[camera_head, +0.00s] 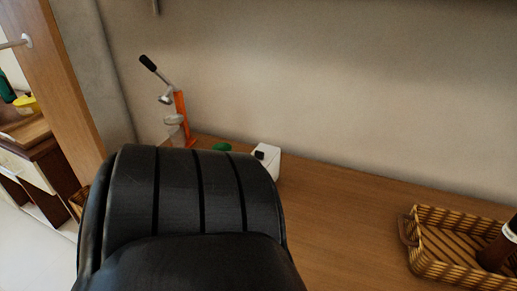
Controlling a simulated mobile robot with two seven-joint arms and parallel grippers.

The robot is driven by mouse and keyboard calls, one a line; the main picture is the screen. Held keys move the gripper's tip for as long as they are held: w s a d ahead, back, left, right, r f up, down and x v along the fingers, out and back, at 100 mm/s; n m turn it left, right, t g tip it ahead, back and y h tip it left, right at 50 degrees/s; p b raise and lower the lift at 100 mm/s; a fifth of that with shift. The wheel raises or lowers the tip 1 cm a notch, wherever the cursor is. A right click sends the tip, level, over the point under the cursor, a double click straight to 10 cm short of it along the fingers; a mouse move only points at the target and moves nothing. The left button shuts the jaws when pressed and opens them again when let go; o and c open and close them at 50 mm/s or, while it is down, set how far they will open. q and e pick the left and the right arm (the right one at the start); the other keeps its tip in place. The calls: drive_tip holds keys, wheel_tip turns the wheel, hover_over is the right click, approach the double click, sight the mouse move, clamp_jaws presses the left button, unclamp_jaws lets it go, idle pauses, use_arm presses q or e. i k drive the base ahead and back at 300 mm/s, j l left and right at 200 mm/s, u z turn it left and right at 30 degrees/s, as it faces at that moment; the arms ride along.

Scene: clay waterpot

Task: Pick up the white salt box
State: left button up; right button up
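A small white box (270,163) with a dark patch on its face stands on the wooden counter (345,215), near the wall. It looks like the white salt box. Its lower left part is hidden behind a large black ribbed shape, apparently a part of my own arm. Neither of my grippers shows in the head view, so I cannot see where they are relative to the box.
A green item (222,147) lies left of the box. An orange juicer press (181,117) with a black-tipped lever stands further left. A striped wicker basket (428,264) holds a dark bottle (499,246) at right. The counter between box and basket is clear.

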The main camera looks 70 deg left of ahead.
sight(273, 167)
drive_tip(key=u, duration=0.45)
drive_tip(key=i+u, duration=0.15)
drive_tip(key=u, duration=0.35)
drive_tip(key=l+u, duration=0.1)
drive_tip(key=u, duration=0.35)
